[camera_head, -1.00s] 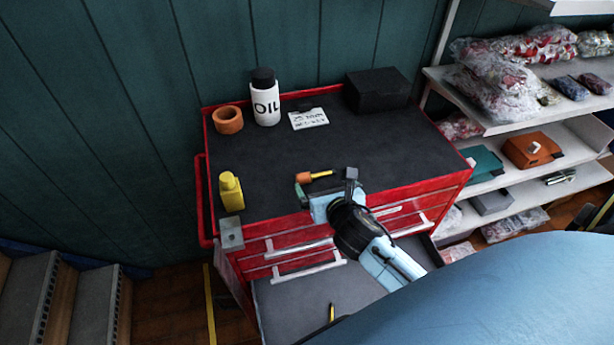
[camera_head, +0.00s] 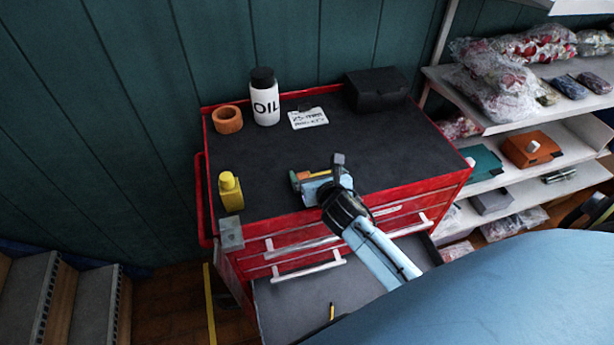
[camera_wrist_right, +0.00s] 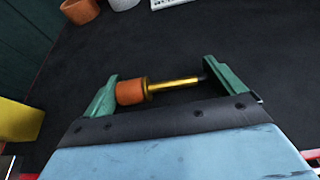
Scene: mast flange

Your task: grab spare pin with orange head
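The spare pin has an orange head (camera_wrist_right: 130,92) and a brass-coloured shank (camera_wrist_right: 175,83) with a dark tip. It lies on the dark top of the red tool cabinet. In the right wrist view it lies lengthwise between the two green fingers of my right gripper (camera_wrist_right: 165,85), head near the left finger and tip near the right one. The gripper is open; I cannot tell whether a finger touches the pin. In the head view my right gripper (camera_head: 318,172) is over the cabinet's front part and hides most of the pin (camera_head: 303,174). My left gripper is out of view.
On the cabinet top (camera_head: 400,150) stand a yellow bottle (camera_head: 231,192), an orange ring (camera_head: 228,120), a white oil bottle (camera_head: 265,100), a label card (camera_head: 308,118) and a black box (camera_head: 378,90). An open drawer (camera_head: 290,305) juts out below. Shelves (camera_head: 545,150) stand at right.

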